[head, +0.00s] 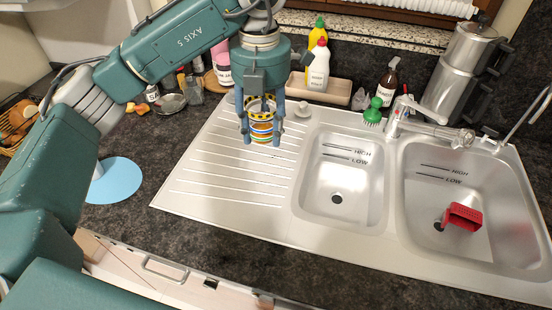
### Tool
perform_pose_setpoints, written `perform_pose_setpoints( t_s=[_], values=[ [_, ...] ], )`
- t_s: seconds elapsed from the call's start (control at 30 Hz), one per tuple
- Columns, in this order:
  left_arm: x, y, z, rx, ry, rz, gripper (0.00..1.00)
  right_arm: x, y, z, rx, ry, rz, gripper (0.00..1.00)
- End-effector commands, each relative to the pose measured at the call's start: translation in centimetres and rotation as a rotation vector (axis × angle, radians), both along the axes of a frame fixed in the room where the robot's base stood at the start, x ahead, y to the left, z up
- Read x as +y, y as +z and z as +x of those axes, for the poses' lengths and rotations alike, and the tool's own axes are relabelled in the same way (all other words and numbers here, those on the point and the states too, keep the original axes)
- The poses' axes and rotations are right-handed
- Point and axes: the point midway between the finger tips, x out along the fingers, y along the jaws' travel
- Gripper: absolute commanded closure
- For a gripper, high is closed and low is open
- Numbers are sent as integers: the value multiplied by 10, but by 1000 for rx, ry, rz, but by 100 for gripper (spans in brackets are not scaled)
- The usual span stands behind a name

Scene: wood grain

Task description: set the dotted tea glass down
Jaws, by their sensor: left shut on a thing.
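The dotted tea glass (262,128) shows between the fingers of my left gripper (262,130) in the head view. It has a yellow dotted band at the top and orange and coloured stripes below. My left gripper points down and is shut on the glass, over the upper part of the ribbed drainboard (222,181). The fingers hide parts of the glass's sides. I cannot tell whether its base touches the drainboard. My right gripper is not in view.
The small sink basin (343,180) lies to the right, and a red caddy (463,216) is in the large basin. The lower drainboard is clear.

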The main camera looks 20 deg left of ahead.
Motion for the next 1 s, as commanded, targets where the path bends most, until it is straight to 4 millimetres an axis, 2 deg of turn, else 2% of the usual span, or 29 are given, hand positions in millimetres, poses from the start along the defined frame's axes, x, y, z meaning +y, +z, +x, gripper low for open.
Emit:
perform_pose_setpoints(
  t_s=[0.3, 0.5, 0.6, 0.87, 1.0],
  values=[
    [-1, -78, -3, 11, -1, -2, 90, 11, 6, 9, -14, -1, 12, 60],
    [1, -124, -2, 8, 1, 1, 91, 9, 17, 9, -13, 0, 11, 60],
    [1, -140, -2, 5, 1, 1, 91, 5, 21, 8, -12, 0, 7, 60],
    [1, -160, -1, 4, 0, 1, 91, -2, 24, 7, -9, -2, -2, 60],
    [1, -181, -2, 6, 0, 0, 91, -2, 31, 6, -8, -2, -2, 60]
  ],
)
